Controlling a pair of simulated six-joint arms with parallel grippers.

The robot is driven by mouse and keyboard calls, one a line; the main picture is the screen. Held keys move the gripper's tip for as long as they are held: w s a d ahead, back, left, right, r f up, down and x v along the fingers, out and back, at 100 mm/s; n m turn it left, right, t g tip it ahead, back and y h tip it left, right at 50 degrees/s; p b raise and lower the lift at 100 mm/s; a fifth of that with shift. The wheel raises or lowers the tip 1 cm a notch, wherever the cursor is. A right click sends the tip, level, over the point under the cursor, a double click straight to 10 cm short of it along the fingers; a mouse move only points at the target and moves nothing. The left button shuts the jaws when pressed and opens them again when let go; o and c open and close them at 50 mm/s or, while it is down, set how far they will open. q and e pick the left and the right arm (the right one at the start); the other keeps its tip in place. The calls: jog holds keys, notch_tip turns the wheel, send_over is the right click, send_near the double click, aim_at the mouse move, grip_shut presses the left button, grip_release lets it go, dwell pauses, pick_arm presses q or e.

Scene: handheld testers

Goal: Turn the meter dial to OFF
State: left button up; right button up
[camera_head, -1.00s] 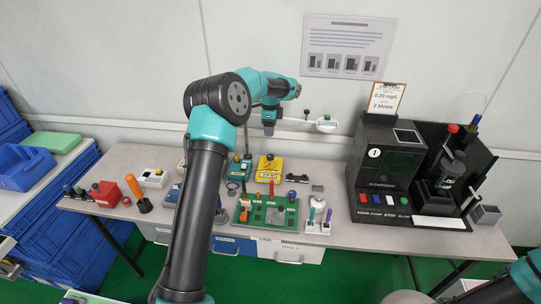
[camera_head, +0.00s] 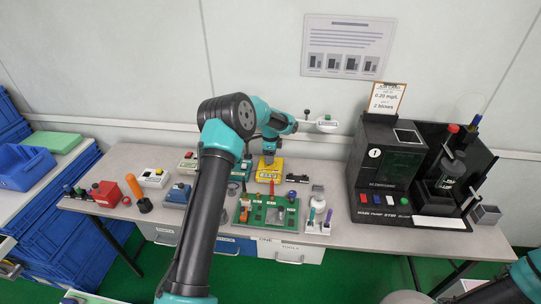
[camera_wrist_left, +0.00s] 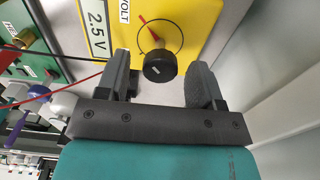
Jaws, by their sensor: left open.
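The meter is a yellow box (camera_head: 270,177) at the back of the bench, and its face (camera_wrist_left: 195,18) fills the top of the left wrist view. It has a 2.5 V display (camera_wrist_left: 97,27), a VOLT label and a black round dial (camera_wrist_left: 160,66) with a red pointer line slanting up and left. My left gripper (camera_head: 268,160) is over the meter, pointing down. In the left wrist view its open fingers (camera_wrist_left: 161,80) stand either side of the dial, with gaps on both sides. Contact is not visible. My right gripper is out of view.
A green board (camera_head: 268,213) with several tools lies in front of the meter. A large black tester (camera_head: 390,165) stands to the right. A red box (camera_head: 106,193) and orange-handled tool (camera_head: 138,193) are at left. A red lead crosses the left wrist view.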

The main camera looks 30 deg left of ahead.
pick_arm(q)
jog(key=c, duration=0.9)
jog(key=shift+n, duration=0.3)
jog(key=n, duration=0.8)
jog(key=shift+n, duration=0.3)
jog(key=n, duration=0.4)
jog(key=shift+n, duration=2.4)
